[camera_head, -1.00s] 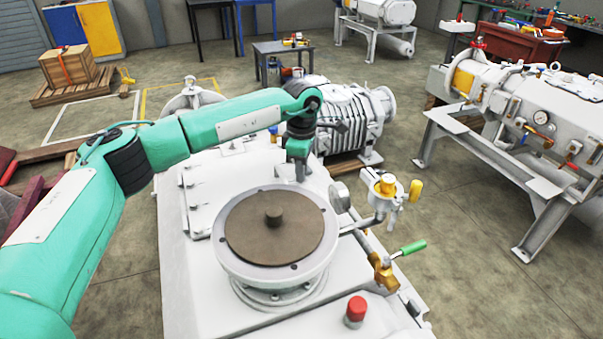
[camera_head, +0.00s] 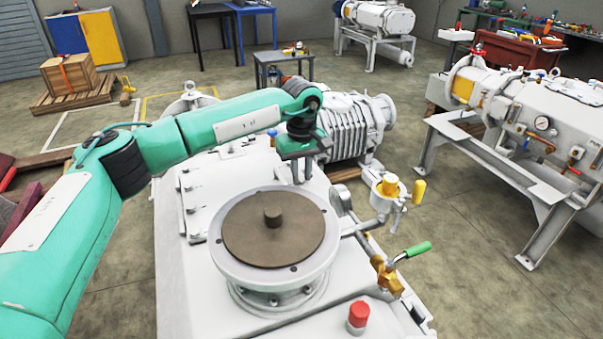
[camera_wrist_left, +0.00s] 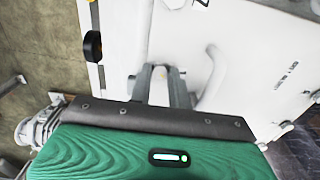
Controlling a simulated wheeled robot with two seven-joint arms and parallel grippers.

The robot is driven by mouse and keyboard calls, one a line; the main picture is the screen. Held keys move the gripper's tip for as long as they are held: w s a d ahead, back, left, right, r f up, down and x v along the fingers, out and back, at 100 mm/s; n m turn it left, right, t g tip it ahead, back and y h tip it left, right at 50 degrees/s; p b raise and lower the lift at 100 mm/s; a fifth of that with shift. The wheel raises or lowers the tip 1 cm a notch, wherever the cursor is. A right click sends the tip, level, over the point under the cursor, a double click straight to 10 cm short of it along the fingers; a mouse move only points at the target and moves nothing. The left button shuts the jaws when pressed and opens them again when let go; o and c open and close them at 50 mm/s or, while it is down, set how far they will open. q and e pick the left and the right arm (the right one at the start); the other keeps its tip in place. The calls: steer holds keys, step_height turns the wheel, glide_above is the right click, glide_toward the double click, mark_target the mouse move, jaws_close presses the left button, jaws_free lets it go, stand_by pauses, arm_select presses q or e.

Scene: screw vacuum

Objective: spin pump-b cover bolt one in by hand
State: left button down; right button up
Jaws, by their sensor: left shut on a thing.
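My left gripper (camera_head: 302,178) points down at the back right of the white pump casing (camera_head: 190,250), behind the round flange. In the left wrist view its two grey fingers (camera_wrist_left: 160,74) are close together, shut on a small pale piece, apparently the cover bolt, mostly hidden between the tips. The fingertips are close to a white surface (camera_wrist_left: 260,60); the bolt's hole is hidden, and I cannot tell how deep the bolt sits. My right gripper is in neither view.
The round flange with a brown disc and centre knob (camera_head: 272,216) stands in front of the gripper. A yellow-topped valve (camera_head: 390,187), a green-handled valve (camera_head: 408,252) and a red cap (camera_head: 358,317) are to the right. A ribbed grey pump (camera_head: 345,128) stands behind.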

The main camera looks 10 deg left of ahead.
mark_target(302, 179)
arm_select(q)
steer(key=m, duration=0.4)
steer(key=shift+m, duration=1.4)
steer(key=shift+m+b, duration=0.3)
steer(key=shift+m, duration=0.5)
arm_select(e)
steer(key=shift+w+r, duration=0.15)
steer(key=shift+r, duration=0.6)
arm_select(q)
steer(key=c, duration=1.3)
jaws_free()
step_height(302, 179, up, 14)
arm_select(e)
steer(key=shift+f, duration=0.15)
